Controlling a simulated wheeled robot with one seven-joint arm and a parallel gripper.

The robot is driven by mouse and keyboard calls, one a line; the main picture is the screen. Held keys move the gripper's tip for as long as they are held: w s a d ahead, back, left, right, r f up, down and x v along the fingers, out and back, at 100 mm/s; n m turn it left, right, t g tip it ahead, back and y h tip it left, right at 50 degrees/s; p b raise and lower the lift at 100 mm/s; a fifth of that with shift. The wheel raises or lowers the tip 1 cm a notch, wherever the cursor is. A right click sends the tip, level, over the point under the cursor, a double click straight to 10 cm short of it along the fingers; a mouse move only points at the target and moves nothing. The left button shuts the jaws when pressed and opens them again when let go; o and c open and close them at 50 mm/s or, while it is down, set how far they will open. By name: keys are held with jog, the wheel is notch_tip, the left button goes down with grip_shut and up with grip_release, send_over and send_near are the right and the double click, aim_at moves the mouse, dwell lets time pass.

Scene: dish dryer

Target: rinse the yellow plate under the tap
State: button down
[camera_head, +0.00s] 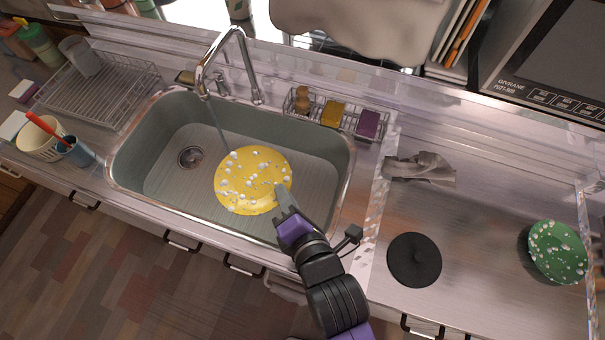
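The yellow plate (252,181) is dotted with white foam blobs and is in or over the sink (150,150), right of the water stream. My gripper (284,200) is at the plate's lower right edge, and its fingertips overlap the rim. The fingers look closed on the rim, with the plate held face up. The tap (233,62) arches over the sink's back edge. A thin stream of water (217,125) runs from its spout down to the left of the plate, close to its upper left rim. I cannot tell the plate's exact height above the basin floor.
A green foamy plate (557,252) lies on the right counter, near a black round mat (414,259) and a grey cloth (420,169). A wire caddy (346,116) with sponges stands behind the sink.

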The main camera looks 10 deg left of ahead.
aim_at(263, 167)
jog(key=shift+w, duration=0.2)
jog(key=shift+a+b+x, duration=0.25)
jog(key=shift+b+x, duration=0.25)
jog(key=shift+x, duration=0.75)
jog(key=shift+w+a+f+b, duration=0.2)
jog(key=shift+w+a+b, duration=0.45)
jog(key=shift+w+a, duration=0.25)
jog(key=shift+w+a+f+b, duration=0.2)
jog(key=shift+w+a+b, duration=0.45)
jog(key=shift+a, duration=0.3)
jog(key=shift+w+a+f+b, duration=0.2)
jog(key=shift+w+a+b, duration=0.4)
jog(key=shift+w+a, duration=0.3)
jog(key=shift+w+a+f+b, duration=0.15)
jog(key=shift+w+a+b, duration=0.1)
jog(key=shift+w+a, duration=0.45)
jog(key=shift+w+a+f+b, duration=0.2)
jog(key=shift+w+a, duration=0.3)
jog(key=shift+a, duration=0.3)
jog(key=shift+w+d+r, duration=0.1)
jog(key=shift+w+d, duration=0.05)
jog(key=shift+w+d, duration=0.3)
jog(key=shift+s+a+p, duration=0.15)
jog(key=shift+p, duration=0.15)
